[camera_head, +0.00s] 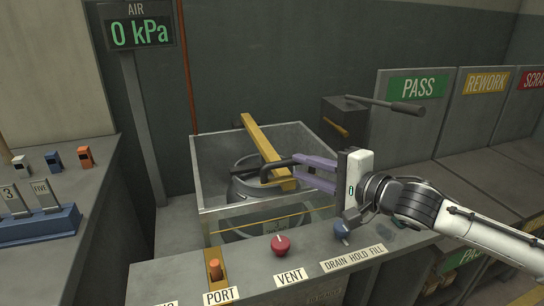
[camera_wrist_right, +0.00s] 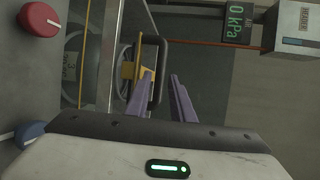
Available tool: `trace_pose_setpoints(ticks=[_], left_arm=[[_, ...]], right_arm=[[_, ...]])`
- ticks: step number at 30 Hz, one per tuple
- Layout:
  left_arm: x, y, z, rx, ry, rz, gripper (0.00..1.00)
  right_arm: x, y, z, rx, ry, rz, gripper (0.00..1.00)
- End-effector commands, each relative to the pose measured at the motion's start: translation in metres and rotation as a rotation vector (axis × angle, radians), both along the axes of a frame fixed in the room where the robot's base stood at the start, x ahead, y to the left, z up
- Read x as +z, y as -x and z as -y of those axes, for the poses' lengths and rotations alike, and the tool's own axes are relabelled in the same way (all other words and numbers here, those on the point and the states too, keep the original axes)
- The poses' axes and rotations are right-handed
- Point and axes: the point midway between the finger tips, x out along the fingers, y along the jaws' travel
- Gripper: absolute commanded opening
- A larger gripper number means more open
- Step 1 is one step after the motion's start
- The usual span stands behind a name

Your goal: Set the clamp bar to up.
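The clamp bar is a yellow bar (camera_head: 262,142) with a black handle (camera_head: 280,166), over a grey round vessel (camera_head: 247,188) inside a clear-walled tank (camera_head: 212,158). It slants from back left to front right; I cannot tell its exact tilt. My right gripper (camera_head: 297,165) reaches in from the right, its purple fingers apart at the handle. In the right wrist view, the black handle (camera_wrist_right: 163,45) shows beyond and between the fingertips (camera_wrist_right: 161,75), with a gap at the right finger. Part of the yellow bar (camera_wrist_right: 128,71) shows left of them. My left gripper is not in view.
A red VENT knob (camera_head: 281,243), a blue DRAIN HOLD FILL knob (camera_head: 341,230) and an orange PORT switch (camera_head: 215,268) line the front panel. A grey lever (camera_head: 385,105) stands behind my right gripper. The AIR display (camera_head: 139,33) reads 0 kPa.

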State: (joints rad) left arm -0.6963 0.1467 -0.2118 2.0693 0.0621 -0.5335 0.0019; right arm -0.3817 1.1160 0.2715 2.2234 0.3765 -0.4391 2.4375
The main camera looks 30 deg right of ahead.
Motion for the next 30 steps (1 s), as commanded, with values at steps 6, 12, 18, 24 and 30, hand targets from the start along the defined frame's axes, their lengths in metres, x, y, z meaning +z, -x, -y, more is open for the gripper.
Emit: trace_pose_setpoints(ticks=[6, 12, 18, 24, 30], left_arm=[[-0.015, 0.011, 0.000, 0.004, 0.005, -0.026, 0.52], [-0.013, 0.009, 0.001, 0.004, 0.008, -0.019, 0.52], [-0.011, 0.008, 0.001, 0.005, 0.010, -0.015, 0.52], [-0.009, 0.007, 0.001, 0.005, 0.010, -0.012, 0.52], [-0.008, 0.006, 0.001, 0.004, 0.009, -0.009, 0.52]], right_arm=[[-0.003, -0.021, -0.002, -0.002, 0.005, 0.005, 0.22], [-0.006, -0.038, -0.005, -0.002, 0.002, 0.004, 0.22], [-0.009, -0.057, -0.007, -0.004, -0.001, 0.004, 0.22], [-0.012, -0.076, -0.011, -0.004, 0.000, 0.003, 0.22], [-0.016, -0.089, -0.013, -0.003, 0.003, 0.000, 0.22]])
